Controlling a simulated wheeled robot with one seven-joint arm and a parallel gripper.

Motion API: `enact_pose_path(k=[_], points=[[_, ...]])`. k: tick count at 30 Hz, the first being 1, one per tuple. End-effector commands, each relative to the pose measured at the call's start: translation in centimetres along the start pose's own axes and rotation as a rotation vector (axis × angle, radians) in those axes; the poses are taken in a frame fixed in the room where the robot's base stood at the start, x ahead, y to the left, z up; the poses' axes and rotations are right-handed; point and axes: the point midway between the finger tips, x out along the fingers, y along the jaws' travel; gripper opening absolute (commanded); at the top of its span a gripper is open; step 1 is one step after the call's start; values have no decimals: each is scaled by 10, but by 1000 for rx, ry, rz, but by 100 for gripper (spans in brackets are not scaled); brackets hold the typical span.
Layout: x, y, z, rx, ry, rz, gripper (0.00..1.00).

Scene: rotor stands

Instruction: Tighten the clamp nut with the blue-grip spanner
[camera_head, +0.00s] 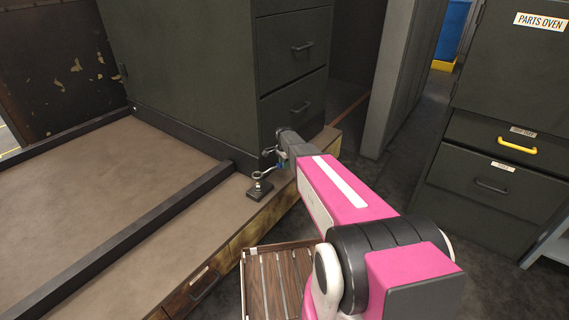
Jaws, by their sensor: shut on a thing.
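My gripper (276,159) is at the end of my pink arm, beside the dark cabinet's lower front corner. It is shut on the blue-grip spanner (268,173); only a little blue shows between the fingers. The spanner's pale ring end points left, at the top of a small dark clamp block (260,191) on the bench edge. The ring appears to be at or just above the clamp nut. The nut itself is too small and covered to make out, so I cannot tell whether the ring is seated on it.
The brown bench top (110,185) has a raised dark rail (130,238) across it. A dark drawer cabinet (190,75) stands close behind my gripper. A slatted wooden surface (270,285) is below my arm. A parts oven cabinet (510,110) stands right, with dark floor between.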

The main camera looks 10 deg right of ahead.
Motion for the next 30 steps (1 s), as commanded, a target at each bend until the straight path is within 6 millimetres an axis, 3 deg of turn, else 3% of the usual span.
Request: enact_pose_path(k=[15,30], points=[[30,0,0,-2,0,0,0],[33,0,0,-2,0,0,0]])
